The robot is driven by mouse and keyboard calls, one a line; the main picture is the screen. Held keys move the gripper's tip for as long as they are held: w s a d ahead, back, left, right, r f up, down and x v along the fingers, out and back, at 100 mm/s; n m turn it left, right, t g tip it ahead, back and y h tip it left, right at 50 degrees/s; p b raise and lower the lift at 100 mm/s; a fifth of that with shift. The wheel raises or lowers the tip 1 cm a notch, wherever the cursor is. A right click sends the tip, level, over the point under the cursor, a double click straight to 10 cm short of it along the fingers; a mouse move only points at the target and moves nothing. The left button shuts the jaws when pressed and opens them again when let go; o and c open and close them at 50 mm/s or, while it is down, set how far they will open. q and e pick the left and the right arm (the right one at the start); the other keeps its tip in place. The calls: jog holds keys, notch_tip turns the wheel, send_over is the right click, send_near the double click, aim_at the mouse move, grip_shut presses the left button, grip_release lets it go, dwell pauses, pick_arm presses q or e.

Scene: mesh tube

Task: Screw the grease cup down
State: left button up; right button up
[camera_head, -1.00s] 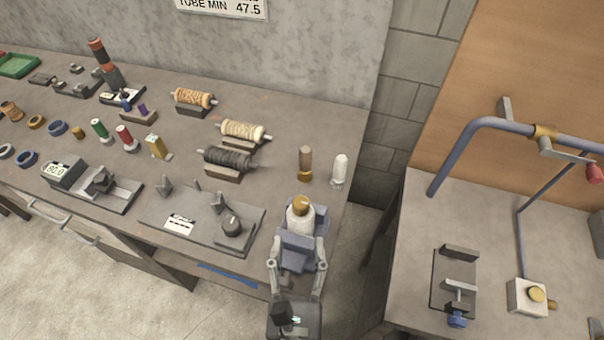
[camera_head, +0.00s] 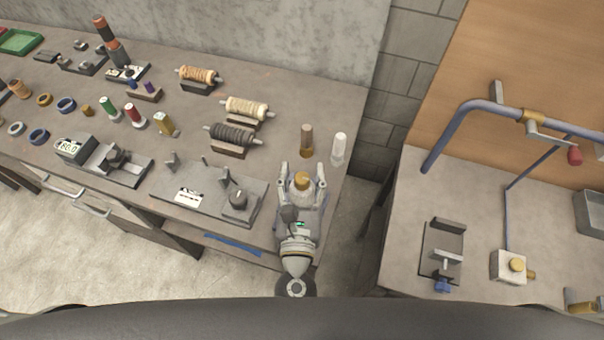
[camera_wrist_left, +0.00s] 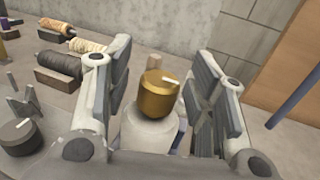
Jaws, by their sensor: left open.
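The grease cup has a brass-coloured cap (camera_wrist_left: 158,93) with a pale mark on top, sitting on a white rounded body (camera_wrist_left: 149,130). In the head view the brass cap (camera_head: 301,180) shows near the bench's right front corner. My left gripper (camera_head: 302,172) is open there, with one finger on each side of the cap. In the left wrist view the fingers of my left gripper (camera_wrist_left: 160,85) flank the cap with gaps on both sides. The lower body is partly hidden by the gripper. My right gripper is not in view.
A brown-topped cylinder (camera_head: 307,140) and a white bottle-like piece (camera_head: 339,149) stand just behind the cup. A flat fixture plate with a dark round knob (camera_head: 238,199) lies to its left. Wound spools (camera_head: 233,135) stand farther back. A second table (camera_head: 405,235) is at right, beyond a gap.

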pick_arm(q)
jog(key=shift+c, duration=1.8)
jog(key=c, duration=0.7)
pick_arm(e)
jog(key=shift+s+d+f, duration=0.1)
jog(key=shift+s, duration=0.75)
pick_arm(q)
jog(key=shift+m+h, duration=0.3)
jog(key=shift+h, duration=0.1)
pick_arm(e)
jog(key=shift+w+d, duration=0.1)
